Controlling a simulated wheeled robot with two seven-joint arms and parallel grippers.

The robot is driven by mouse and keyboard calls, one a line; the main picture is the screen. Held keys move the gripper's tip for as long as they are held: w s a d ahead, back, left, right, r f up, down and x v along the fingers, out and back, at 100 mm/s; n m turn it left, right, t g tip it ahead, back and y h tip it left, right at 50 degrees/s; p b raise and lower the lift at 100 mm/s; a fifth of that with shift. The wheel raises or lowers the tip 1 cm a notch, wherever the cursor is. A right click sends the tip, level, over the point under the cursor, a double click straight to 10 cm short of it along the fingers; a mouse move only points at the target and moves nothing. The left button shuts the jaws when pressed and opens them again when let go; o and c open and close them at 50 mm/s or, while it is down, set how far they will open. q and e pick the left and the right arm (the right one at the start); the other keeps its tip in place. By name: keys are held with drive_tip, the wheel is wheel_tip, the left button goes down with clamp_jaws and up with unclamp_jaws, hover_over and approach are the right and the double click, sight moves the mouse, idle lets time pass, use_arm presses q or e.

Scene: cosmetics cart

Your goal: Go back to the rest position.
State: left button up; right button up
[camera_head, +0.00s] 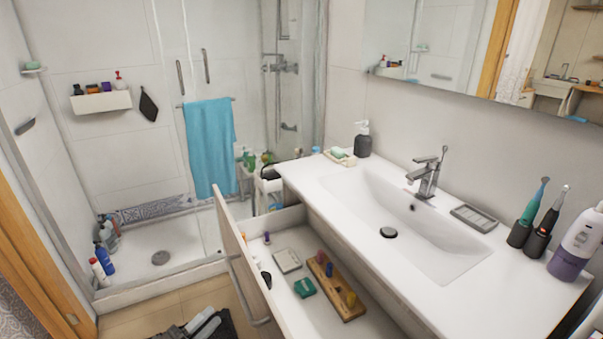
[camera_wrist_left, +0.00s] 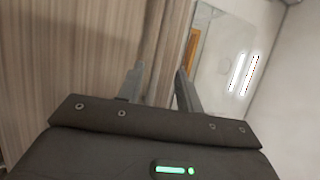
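My left gripper (camera_wrist_left: 157,70) shows in the left wrist view. Its two grey fingers stand apart with nothing between them, so it is open and empty. Behind it are a wood-grained surface (camera_wrist_left: 70,60) and a mirror-like panel (camera_wrist_left: 215,60). I cannot clearly make out either gripper in the head view. My right gripper is not visible. The drawer (camera_head: 240,262) under the washbasin counter (camera_head: 318,180) is pulled open. Inside it lie a wooden holder (camera_head: 350,311) with several small coloured items, a green item (camera_head: 304,288) and a pale flat box (camera_head: 287,261).
A dark object with pale cylinders (camera_head: 205,325) is at the bottom edge, partly cut off. On the counter stand two toothbrushes in dark holders (camera_head: 520,234), a white and purple bottle (camera_head: 572,245) and a dark dispenser (camera_head: 363,144). A shower tray (camera_head: 185,240) lies beyond, under a blue towel (camera_head: 209,145).

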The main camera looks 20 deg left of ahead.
use_arm(q)
drive_tip(key=s+a+f+n+g+y, duration=0.1)
drive_tip(key=a+f+n+g+y, duration=0.2)
drive_tip(key=f, duration=0.5)
drive_tip(key=s+a+f+n+g+y, duration=0.1)
drive_tip(key=s+a+f+n+y, duration=0.15)
drive_tip(key=f+n, duration=0.35)
drive_tip(key=s+a+f+n+g+y, duration=0.1)
drive_tip(key=s+f+n+g, duration=0.3)
drive_tip(key=f, duration=0.5)
drive_tip(key=s+a+f+n+g+y, duration=0.1)
drive_tip(key=s+f+g+y, duration=0.1)
drive_tip(key=s+f, duration=0.55)
drive_tip(key=s+d+f+n+g, duration=0.2)
drive_tip(key=s+d+f+g, duration=0.1)
drive_tip(key=s+f, duration=0.4)
drive_tip(key=s+d+f+n+g, duration=0.2)
drive_tip(key=s+f, duration=0.4)
drive_tip(key=s, duration=0.1)
drive_tip(key=s+d+f+g, duration=0.1)
drive_tip(key=s+d+f, duration=0.1)
drive_tip(key=d, duration=0.4)
drive_tip(key=s+d+f+n+g+h, duration=0.1)
drive_tip(key=s+d, duration=0.4)
drive_tip(key=d, duration=0.1)
drive_tip(key=shift+s+f+g, duration=0.15)
drive_tip(key=shift+f+g, duration=0.15)
drive_tip(key=shift+f, duration=0.05)
